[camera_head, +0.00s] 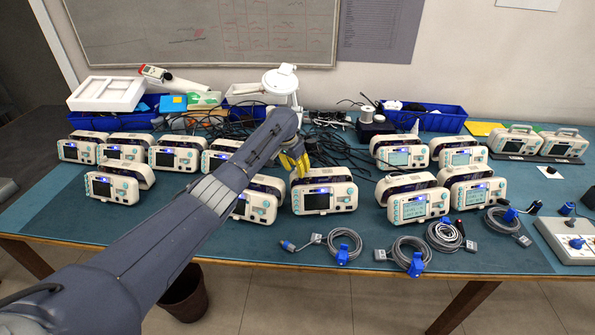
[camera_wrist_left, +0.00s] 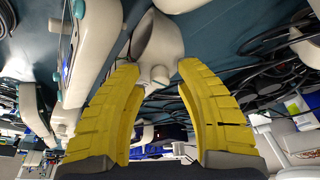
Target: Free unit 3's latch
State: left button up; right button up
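Several white patient monitors with dark or lit screens stand in rows on the bench; I cannot read which is unit 3. My left gripper (camera_head: 297,166), with yellow fingers, is just behind and above a dark-screened monitor (camera_head: 318,200) in the front middle. Another front monitor (camera_head: 262,207) is partly hidden by my left arm. In the left wrist view the gripper (camera_wrist_left: 161,66) has its fingers apart. A white rounded housing part (camera_wrist_left: 160,38) lies just beyond the fingertips; contact is unclear. No latch can be made out. My right gripper is not in view.
Coiled grey cables with blue connectors (camera_head: 345,246) lie along the front. Tangled black cables (camera_head: 335,145) lie behind the monitors. Blue bins (camera_head: 432,119) and a white lamp-like device (camera_head: 280,80) stand at the back. A control box (camera_head: 566,241) sits at the right edge.

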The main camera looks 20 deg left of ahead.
pick_arm(q)
jog(key=shift+f, duration=0.2)
jog(key=shift+r, duration=0.15)
dwell(0.3)
jog(key=shift+r, duration=1.1)
jog(key=shift+m+g+h, duration=0.3)
jog(key=shift+m+h, duration=0.2)
jog(key=shift+m, duration=1.3)
jog(key=shift+f, duration=0.2)
jog(key=shift+f, duration=1.05)
